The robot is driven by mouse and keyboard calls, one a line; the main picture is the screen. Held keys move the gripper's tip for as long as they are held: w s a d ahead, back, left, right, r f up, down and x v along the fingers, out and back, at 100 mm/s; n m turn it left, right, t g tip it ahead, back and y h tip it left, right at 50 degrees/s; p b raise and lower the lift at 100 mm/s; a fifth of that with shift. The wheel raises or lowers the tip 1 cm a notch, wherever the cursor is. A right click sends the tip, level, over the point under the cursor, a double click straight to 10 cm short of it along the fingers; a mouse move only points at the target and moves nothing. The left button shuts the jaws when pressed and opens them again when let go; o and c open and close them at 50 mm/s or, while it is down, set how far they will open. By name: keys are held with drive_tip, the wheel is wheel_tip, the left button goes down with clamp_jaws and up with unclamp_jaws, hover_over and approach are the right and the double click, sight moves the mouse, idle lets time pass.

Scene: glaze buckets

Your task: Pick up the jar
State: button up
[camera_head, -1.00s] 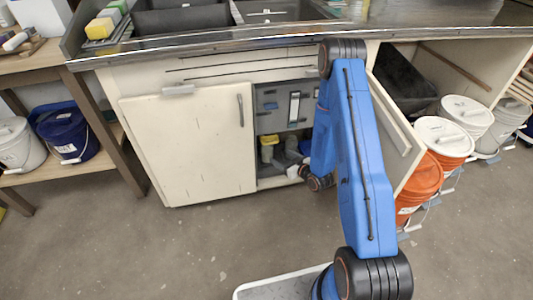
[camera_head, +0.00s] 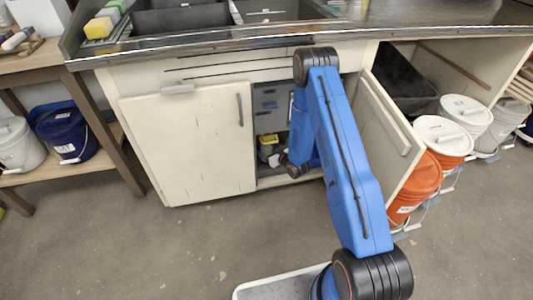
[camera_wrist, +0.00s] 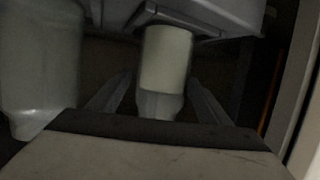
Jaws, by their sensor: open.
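In the wrist view, a jar-like container (camera_wrist: 166,60) with a cream body and a greyer, narrower lower end stands in dim light. My gripper (camera_wrist: 160,82) is open, with one finger on each side of this container in the picture. I see no clear contact, and the depth between them is hard to judge.
A larger pale container (camera_wrist: 40,65) stands close at left in the wrist view. A grey fixture (camera_wrist: 215,15) hangs above. In the head view, a yellow-topped container (camera_head: 268,140) stands inside the cabinet. The left cabinet door (camera_head: 190,145) is shut; the right door (camera_head: 385,135) stands open.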

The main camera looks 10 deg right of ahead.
drive_tip(key=shift+x, duration=1.85)
drive_tip(key=c, duration=1.5)
drive_tip(key=shift+r, duration=0.25)
